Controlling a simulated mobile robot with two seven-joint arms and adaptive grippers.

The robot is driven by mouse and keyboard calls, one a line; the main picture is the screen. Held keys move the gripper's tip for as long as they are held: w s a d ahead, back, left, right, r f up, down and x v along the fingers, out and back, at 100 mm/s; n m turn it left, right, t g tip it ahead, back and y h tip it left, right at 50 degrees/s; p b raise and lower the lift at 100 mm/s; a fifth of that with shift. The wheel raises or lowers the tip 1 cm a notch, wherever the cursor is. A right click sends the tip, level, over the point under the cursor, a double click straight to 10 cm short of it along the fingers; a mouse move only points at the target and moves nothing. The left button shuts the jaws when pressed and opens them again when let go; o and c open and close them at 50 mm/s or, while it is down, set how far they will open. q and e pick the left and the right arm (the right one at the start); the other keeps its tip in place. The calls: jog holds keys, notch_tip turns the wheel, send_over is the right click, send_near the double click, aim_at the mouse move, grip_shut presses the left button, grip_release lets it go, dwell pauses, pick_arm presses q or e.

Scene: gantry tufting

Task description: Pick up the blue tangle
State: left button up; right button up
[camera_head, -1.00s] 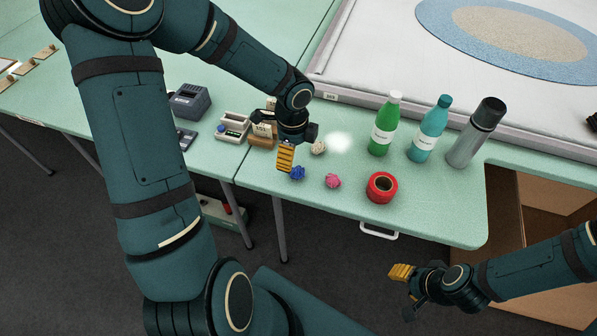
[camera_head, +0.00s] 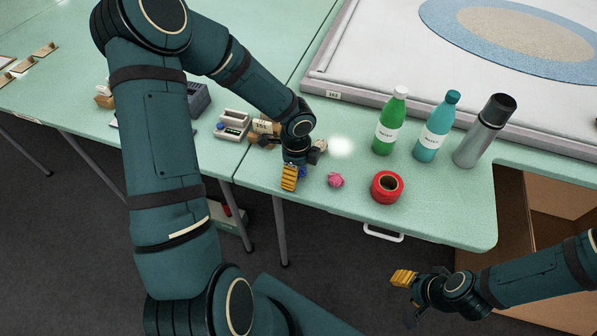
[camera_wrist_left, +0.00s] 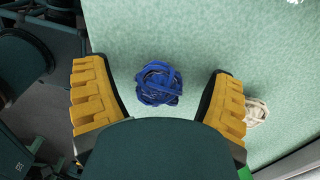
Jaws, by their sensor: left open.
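The blue tangle (camera_wrist_left: 159,83) lies on the pale green table. In the left wrist view it sits between the two yellow fingers of my open left gripper (camera_wrist_left: 158,98), with a gap on each side. In the head view the left gripper (camera_head: 291,176) is over the blue tangle (camera_head: 302,171), and only a bit of blue shows beside the fingers. My right gripper (camera_head: 403,292) is off to the lower right, away from the table; its jaws are not clear.
A pink tangle (camera_head: 336,180) and a red tape roll (camera_head: 387,187) lie to the right. A cream tangle (camera_head: 320,146) lies close behind the gripper. A green bottle (camera_head: 390,122), a teal bottle (camera_head: 437,128) and a grey flask (camera_head: 485,132) stand further right.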

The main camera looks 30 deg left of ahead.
pick_arm(q)
jog(key=shift+c, duration=0.3)
jog(key=c, duration=0.8)
